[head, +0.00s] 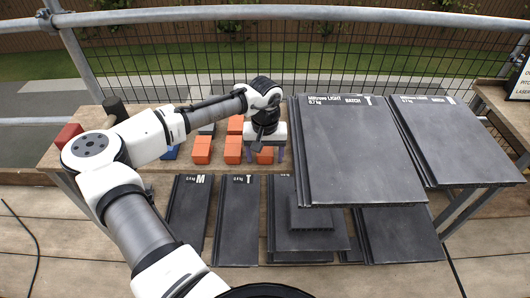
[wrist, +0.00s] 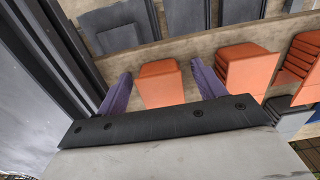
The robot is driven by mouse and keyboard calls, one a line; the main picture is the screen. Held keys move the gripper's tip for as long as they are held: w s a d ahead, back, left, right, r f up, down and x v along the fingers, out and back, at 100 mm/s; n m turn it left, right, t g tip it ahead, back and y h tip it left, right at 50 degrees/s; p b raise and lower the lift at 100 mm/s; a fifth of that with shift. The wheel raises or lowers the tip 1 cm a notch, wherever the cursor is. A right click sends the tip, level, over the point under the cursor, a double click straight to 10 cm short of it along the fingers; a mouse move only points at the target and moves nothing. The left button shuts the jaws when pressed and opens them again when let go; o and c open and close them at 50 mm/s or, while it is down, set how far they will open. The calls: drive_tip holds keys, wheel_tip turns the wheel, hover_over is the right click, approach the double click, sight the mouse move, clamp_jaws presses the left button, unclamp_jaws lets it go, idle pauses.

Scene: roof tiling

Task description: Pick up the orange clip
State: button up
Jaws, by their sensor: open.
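Several orange blocks, apparently the clips, stand on the wooden bench. One orange clip (head: 265,156) is at the right end of the front row, partly hidden under my gripper (head: 265,160). In the wrist view the same orange clip (wrist: 160,84) lies between the two purple fingers of my gripper (wrist: 161,85). The fingers are open, one on each side, with a visible gap on the left; it is not held. Other orange clips (head: 202,150) stand to the left in the head view, and one (wrist: 247,68) lies to the right in the wrist view.
Large dark tiles (head: 350,150) rise just right of my gripper. More dark tiles (head: 237,220) lie on the deck in front of the bench (head: 150,185). A blue block (head: 171,153) is left of the orange ones. A mesh fence and metal rail stand behind.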

sight(265, 153)
drive_tip(key=c, duration=1.3)
drive_tip(key=shift+r, duration=0.15)
wheel_tip(265, 153, up, 20)
drive_tip(key=shift+f+b, duration=0.1)
drive_tip(key=shift+b, duration=0.5)
drive_tip(key=o, duration=0.5)
drive_tip(key=c, duration=0.7)
